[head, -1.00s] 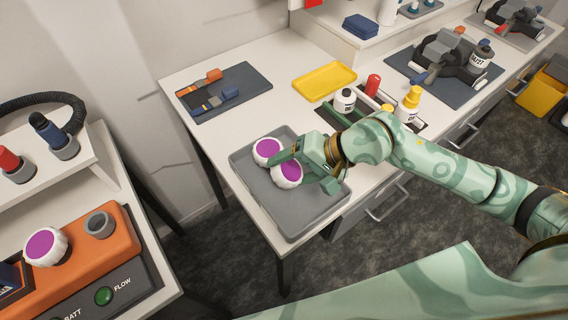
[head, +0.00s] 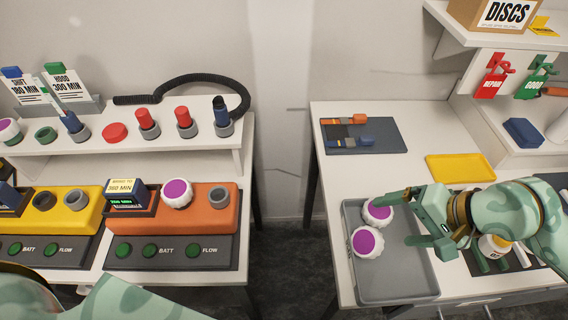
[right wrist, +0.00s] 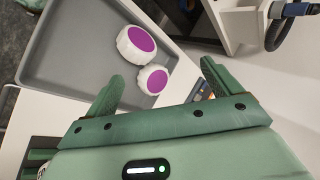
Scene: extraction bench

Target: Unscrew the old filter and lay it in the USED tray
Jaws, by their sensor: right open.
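Two white filters with purple tops lie in the grey tray (head: 405,286), one behind (head: 377,212) and one in front (head: 367,242). They also show in the right wrist view (right wrist: 136,44) (right wrist: 153,79). No label on the tray can be read. My right gripper (head: 394,221) is over the tray, just right of the filters. Another purple-topped filter (head: 177,193) sits on the orange unit (head: 200,225), beside an empty grey socket (head: 219,197). My left gripper is out of view.
A yellow unit (head: 80,212) stands left of the orange one. A shelf behind holds red and blue capped parts and a black hose (head: 190,85). A gap separates the two benches. A yellow tray (head: 460,168) and bottles (head: 494,245) are near my right arm.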

